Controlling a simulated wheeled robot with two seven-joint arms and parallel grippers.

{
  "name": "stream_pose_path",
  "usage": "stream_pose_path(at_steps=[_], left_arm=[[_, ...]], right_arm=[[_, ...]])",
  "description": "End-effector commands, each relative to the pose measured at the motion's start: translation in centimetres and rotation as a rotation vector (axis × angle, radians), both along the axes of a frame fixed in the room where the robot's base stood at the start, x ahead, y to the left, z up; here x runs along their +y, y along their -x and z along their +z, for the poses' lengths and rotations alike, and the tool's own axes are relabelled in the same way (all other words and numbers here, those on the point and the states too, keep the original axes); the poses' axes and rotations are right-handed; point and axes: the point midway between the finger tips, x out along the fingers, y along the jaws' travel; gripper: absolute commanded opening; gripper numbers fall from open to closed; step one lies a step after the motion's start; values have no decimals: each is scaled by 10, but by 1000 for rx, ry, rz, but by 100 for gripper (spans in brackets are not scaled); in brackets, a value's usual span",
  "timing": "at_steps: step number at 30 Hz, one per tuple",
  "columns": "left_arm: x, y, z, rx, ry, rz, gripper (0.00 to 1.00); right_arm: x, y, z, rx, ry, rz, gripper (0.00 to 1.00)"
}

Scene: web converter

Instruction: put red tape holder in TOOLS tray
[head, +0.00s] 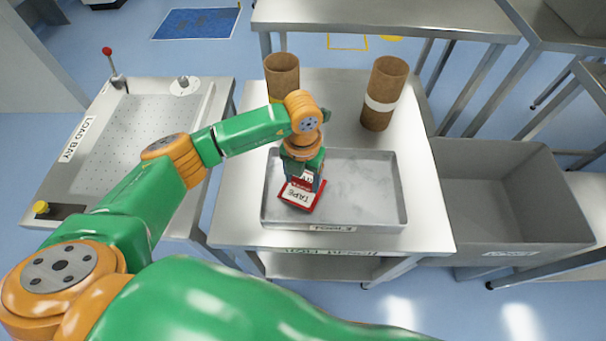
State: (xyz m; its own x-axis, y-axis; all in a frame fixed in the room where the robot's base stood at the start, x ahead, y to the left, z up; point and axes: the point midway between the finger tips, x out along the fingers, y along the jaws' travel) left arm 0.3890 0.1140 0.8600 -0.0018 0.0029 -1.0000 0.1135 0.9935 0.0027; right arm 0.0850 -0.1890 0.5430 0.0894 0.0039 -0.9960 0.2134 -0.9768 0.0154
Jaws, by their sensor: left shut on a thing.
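The red tape holder (300,195) has a white label reading TAPE. It is in the left part of the metal TOOLS tray (385,218), inside its walls as seen from above. I cannot tell whether it touches the tray floor. My left gripper (303,178) points down over the tray and is shut on the holder's far end. The gripper hides that end of the holder. The rest of the tray is empty. My right gripper is not in view.
Two brown cardboard tubes, left (282,76) and right (384,92), stand behind the tray on the white table (425,205). A grey bin (510,200) stands right of the table. A LOAD BAY bench (140,140) is at left.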

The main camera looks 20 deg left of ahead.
Motion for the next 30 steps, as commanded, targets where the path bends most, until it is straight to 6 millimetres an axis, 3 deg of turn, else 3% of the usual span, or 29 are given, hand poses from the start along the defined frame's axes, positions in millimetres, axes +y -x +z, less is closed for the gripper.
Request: stream_pose_path(at_steps=[11, 12, 15, 26, 30], left_arm=[[0, -1, -11, -1, 0, 1, 15], [-1, -1, -11, -1, 0, 1, 74], [-1, -1, -10, -1, 0, 1, 99], [-1, -1, -3, -3, 1, 0, 99], [-1, -2, 25, -9, 2, -2, 99]], right_arm=[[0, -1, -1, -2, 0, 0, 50], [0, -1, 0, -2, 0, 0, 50], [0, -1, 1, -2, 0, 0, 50], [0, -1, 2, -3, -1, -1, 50], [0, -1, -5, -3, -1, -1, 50]])
